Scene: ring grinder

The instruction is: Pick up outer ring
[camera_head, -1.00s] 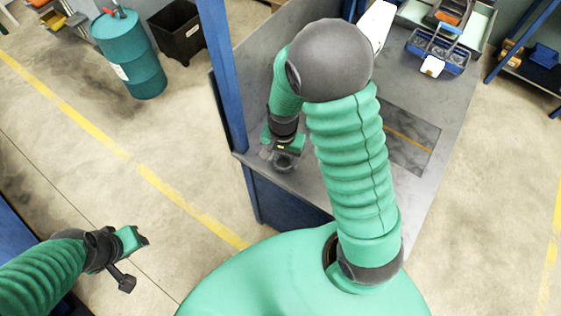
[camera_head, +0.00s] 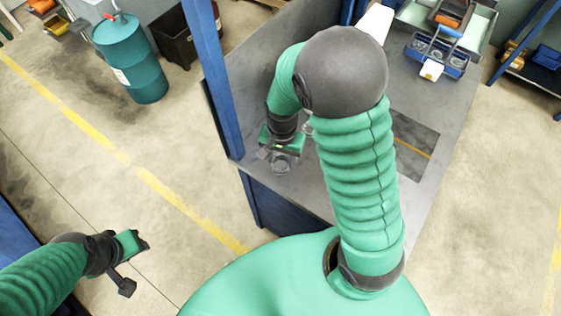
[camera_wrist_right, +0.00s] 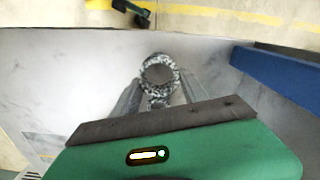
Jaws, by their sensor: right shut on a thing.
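The outer ring is a round, speckled grey metal ring (camera_wrist_right: 175,82) with an open middle. In the right wrist view it lies between the two grey fingers of my right gripper (camera_wrist_right: 158,98), which is shut on it. In the head view my right gripper (camera_head: 281,158) is near the left edge of the grey worktable (camera_head: 325,205), with the ring (camera_head: 281,169) small at its tip. I cannot tell whether the ring touches the table. My left gripper (camera_head: 142,241) is over the floor at lower left, with no object seen in it; its finger gap is unclear.
A small round part (camera_head: 308,128) is partly hidden behind my right arm. A blue post (camera_head: 212,75) stands at the table's left edge. A blue tray of parts (camera_head: 437,55) is at the back right. A dark inset panel (camera_head: 413,140) lies on the table.

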